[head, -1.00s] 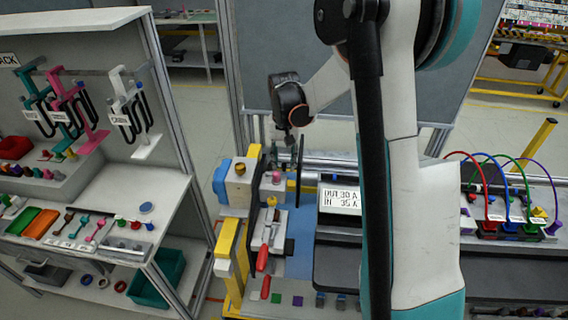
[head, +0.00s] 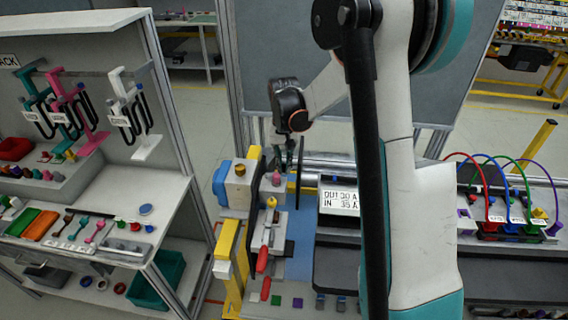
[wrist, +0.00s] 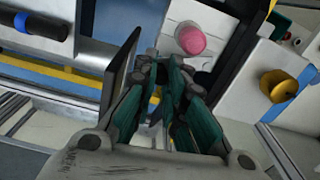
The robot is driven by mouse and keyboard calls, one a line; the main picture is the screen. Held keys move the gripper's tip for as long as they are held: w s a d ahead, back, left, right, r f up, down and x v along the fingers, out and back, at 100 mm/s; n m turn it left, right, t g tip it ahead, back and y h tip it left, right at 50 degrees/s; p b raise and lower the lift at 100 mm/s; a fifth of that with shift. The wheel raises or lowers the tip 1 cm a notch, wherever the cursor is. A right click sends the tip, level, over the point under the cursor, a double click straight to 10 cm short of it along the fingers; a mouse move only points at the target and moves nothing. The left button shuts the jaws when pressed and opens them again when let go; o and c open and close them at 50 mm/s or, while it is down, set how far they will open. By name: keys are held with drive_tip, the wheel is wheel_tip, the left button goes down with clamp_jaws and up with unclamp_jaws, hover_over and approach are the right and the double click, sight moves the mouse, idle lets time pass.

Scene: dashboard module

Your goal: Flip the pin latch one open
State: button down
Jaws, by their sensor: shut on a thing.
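My gripper (head: 287,158) reaches down at the back of the module, just right of an upright dark plate (head: 257,178). In the wrist view its green fingers (wrist: 168,68) are nearly together at the tips, shut on a small part that they mostly hide. A dark flat panel (wrist: 120,75) stands close to the left of the fingers. A pink knob (wrist: 190,40) on a white block lies just beyond the tips, apart from them. I cannot clearly make out pin latch one; it may be the part hidden between the fingers.
A yellow knob (wrist: 279,86) sits to the right in the wrist view. A red handle (head: 262,260) is at the front of the module. A display (head: 339,200) stands to its right, with coloured cables (head: 490,185) beyond. A shelf rack (head: 95,215) is at left.

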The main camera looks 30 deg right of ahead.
drive_tip(key=shift+w+n+b, duration=0.25)
drive_tip(key=shift+w+n, duration=0.25)
drive_tip(key=shift+n, duration=0.5)
drive_tip(key=shift+w+n+b, duration=0.2)
drive_tip(key=shift+w+n, duration=0.25)
drive_tip(key=shift+n, duration=0.55)
drive_tip(key=shift+w+n+b, duration=0.25)
drive_tip(key=shift+w+n, duration=0.25)
drive_tip(key=shift+n, duration=0.5)
drive_tip(key=c, duration=1.6)
unclamp_jaws()
drive_tip(key=shift+r, duration=0.15)
wheel_tip(320, 180, up, 12)
drive_tip(key=shift+f, duration=0.1)
